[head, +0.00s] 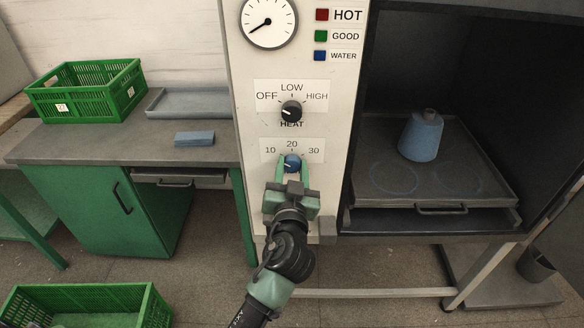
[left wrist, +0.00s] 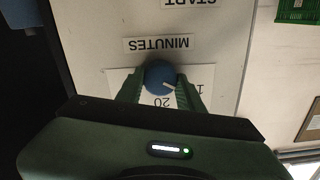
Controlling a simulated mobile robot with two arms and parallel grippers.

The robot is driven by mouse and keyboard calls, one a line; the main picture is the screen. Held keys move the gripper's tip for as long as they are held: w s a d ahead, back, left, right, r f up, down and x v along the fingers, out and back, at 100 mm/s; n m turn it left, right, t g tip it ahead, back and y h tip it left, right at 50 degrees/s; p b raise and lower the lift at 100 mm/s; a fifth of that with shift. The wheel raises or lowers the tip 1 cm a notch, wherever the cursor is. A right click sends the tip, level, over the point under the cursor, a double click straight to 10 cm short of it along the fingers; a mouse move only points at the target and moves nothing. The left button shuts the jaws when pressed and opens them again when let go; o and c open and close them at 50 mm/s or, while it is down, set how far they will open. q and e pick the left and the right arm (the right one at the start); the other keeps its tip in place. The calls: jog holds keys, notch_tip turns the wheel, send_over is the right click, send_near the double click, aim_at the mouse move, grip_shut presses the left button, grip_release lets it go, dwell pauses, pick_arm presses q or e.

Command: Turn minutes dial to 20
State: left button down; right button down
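The blue minutes dial (head: 292,162) is on the front panel below the HEAT knob, with 10, 20 and 30 printed around it. In the left wrist view, which is upside down, the dial (left wrist: 159,76) has a white pointer mark aimed between 20 and 10. My left gripper (head: 292,167) is at the panel with one green finger on each side of the dial. The fingers look slightly apart from the dial; contact is not clear. My right gripper is not in view.
The black HEAT knob (head: 291,111) sits just above. To the right is an open chamber with a tray (head: 450,190) bearing a blue cone (head: 421,136). A bench (head: 100,142) on the left holds a green crate (head: 88,92), a grey tray (head: 188,102) and a blue block (head: 195,139).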

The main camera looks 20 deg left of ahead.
pick_arm(q)
jog(key=shift+m, duration=0.3)
jog(key=m+p, duration=0.1)
jog(key=m, duration=0.4)
jog(key=m+p, duration=0.2)
jog(key=m, duration=0.4)
jog(key=shift+d+f, duration=0.1)
dwell(0.5)
jog(key=c, duration=0.9)
grip_release()
